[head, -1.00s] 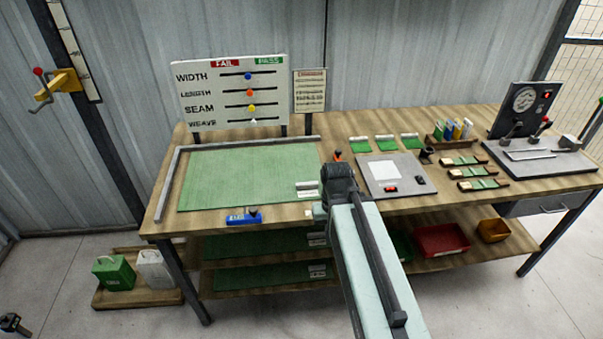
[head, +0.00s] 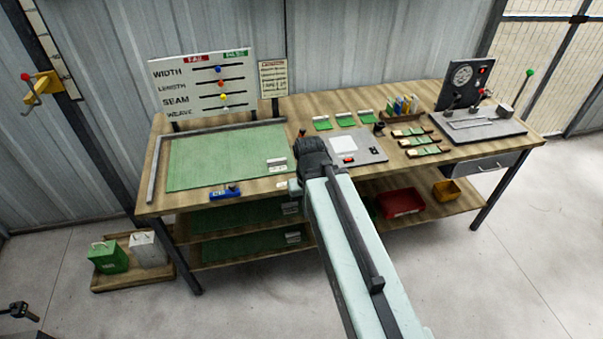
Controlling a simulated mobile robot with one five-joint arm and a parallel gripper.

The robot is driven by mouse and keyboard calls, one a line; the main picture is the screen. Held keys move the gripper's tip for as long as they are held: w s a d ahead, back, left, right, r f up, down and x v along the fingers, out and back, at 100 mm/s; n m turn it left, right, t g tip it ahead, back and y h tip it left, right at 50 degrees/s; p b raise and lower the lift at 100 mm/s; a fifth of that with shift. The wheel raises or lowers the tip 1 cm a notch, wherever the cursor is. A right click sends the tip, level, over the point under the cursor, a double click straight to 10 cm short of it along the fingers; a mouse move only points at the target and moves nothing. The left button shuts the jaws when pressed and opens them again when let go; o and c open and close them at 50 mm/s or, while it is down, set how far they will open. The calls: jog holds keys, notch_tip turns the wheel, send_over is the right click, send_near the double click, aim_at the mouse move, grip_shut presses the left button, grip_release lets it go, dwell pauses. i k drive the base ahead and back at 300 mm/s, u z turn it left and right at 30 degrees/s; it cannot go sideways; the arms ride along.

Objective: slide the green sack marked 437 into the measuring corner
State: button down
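A large flat green sack (head: 220,160) lies on the left part of the bench, with a white label (head: 276,163) near its right edge; the number is too small to read. A grey L-shaped rail, the measuring corner (head: 153,172), runs along the sack's left and back sides. A narrow strip of bench shows between the sack and the left rail; the back edge lies close to the back rail. My gripper (head: 296,187) is at the bench's front edge, right of the sack, mostly hidden by my arm. I cannot see its fingers clearly.
More green sacks (head: 240,243) lie on the lower shelves. A blue tool (head: 225,191) sits at the bench's front edge. A grey board (head: 362,149), small green samples (head: 323,123) and a gauge stand (head: 463,80) occupy the right side. A FAIL/PASS board (head: 203,85) stands behind.

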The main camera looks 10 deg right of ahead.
aim_at(204, 161)
jog(key=k, duration=1.15)
jog(key=z, duration=0.15)
jog(key=i, duration=2.35)
jog(key=u, duration=2.45)
